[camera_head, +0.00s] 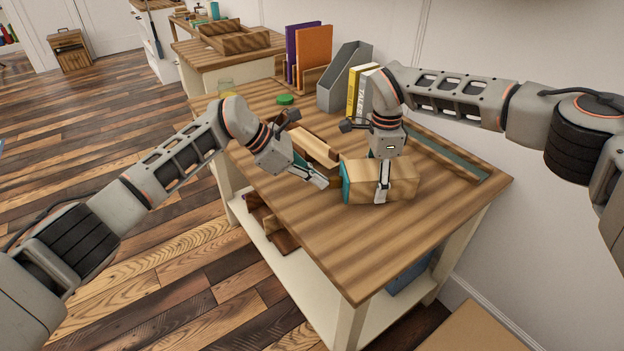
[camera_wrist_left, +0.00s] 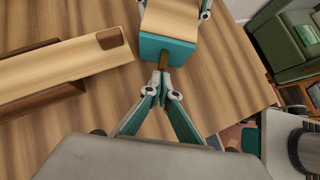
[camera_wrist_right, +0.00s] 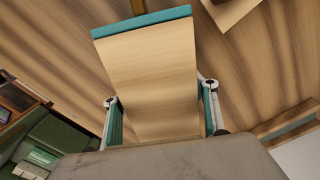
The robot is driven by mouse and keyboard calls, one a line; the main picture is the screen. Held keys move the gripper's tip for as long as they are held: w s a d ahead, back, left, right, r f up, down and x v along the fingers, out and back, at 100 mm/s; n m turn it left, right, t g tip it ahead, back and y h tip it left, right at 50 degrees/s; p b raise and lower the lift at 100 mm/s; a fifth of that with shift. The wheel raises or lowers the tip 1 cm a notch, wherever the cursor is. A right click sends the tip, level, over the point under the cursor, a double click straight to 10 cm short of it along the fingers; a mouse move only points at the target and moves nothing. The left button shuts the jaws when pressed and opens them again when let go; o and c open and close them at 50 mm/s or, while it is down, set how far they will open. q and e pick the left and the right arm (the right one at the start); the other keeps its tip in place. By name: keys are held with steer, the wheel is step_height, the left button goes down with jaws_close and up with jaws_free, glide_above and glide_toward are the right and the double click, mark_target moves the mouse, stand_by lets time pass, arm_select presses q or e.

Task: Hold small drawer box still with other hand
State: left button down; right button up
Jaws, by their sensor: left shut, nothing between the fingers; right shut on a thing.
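The small drawer box (camera_head: 402,175) is light wood with a teal front (camera_head: 345,182). It lies on the wooden table. My right gripper (camera_head: 383,195) is shut on the box from above, one finger on each long side, as the right wrist view also shows around the box (camera_wrist_right: 155,80). My left gripper (camera_head: 323,182) is shut and empty, its tips at the teal front. In the left wrist view a small brown handle (camera_wrist_left: 164,60) sticks out of the teal front (camera_wrist_left: 180,48), just beyond the closed tips (camera_wrist_left: 162,78). I cannot tell whether they touch it.
A wooden tray-like piece (camera_head: 315,147) lies behind my left gripper. A grey file holder (camera_head: 345,78), yellow and white books (camera_head: 358,88) and a green lid (camera_head: 285,100) stand farther back. The table's front right is clear.

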mark_target(377, 169)
arm_select(q)
steer(key=shift+s+d, duration=0.1)
steer(key=shift+d, duration=0.05)
arm_select(e)
steer(key=shift+s+a, duration=0.1)
steer(key=shift+a, duration=0.25)
arm_select(q)
steer(key=a, duration=0.5)
steer(key=shift+r, duration=0.3)
arm_select(e)
steer(key=shift+d, duration=0.1)
arm_select(q)
steer(key=v, duration=0.9)
arm_select(e)
steer(key=shift+d, duration=0.1)
steer(key=o, duration=1.7)
step_height(377, 169, up, 7)
steer(key=shift+r+p, duration=0.1)
steer(key=shift+p, duration=0.7)
arm_select(q)
steer(key=shift+t, duration=0.3)
step_height(377, 169, up, 5)
steer(key=shift+f, duration=0.2)
